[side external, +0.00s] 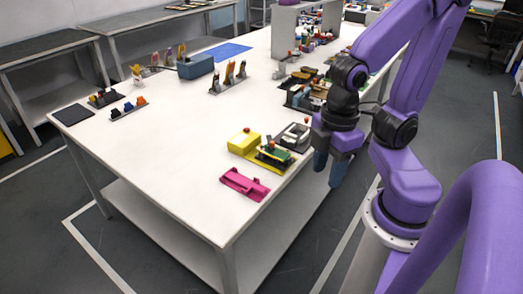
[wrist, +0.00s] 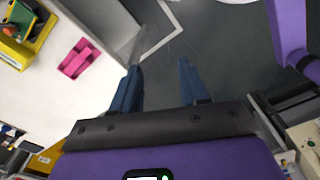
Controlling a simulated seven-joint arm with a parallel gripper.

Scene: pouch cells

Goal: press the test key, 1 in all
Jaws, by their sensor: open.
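A yellow box (side external: 243,142) with a small red knob on top stands near the table's right edge in the side view. A yellow holder (side external: 272,160) with a green part and a red piece is beside it. I cannot tell which of these is the test key. Yellow and green parts (wrist: 27,32) also show at the top left of the wrist view, cut off by the frame. My gripper (wrist: 158,64) is open and empty, its two blue fingers apart over the floor. In the side view my gripper (side external: 329,165) is right of these parts, apart from them.
A pink fixture (side external: 245,184) lies in front of the yellow parts, and also shows in the wrist view (wrist: 80,58). A grey device (side external: 294,135) stands behind them. Racks and a blue box (side external: 196,67) stand farther back. The white table's (side external: 170,165) front middle is clear.

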